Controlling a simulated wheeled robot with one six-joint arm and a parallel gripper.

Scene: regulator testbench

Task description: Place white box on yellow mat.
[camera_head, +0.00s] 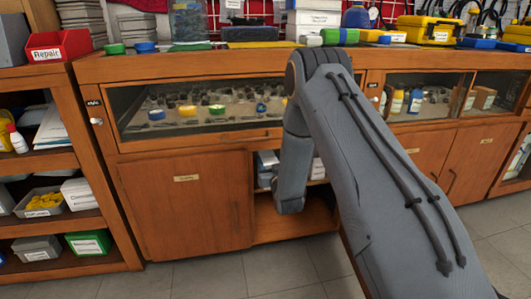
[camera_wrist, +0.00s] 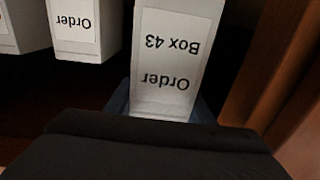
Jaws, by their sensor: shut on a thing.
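In the wrist view a white box (camera_wrist: 172,55) labelled "Order Box 43", upside down in the picture, stands between the bluish fingers of my gripper (camera_wrist: 160,108). The gripper is shut on it, inside a dark shelf space. In the head view my arm reaches down to the open cabinet bay and hides the gripper; white shapes show there, but I cannot tell which is the held box. The yellow mat (camera_head: 264,45) lies flat on the bench top, left of my arm, with its surface looking bare.
Another white "Order" box (camera_wrist: 75,25) stands left of the held one. A wooden cabinet wall (camera_wrist: 262,65) is close on the right. White boxes (camera_head: 318,20) stand behind.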

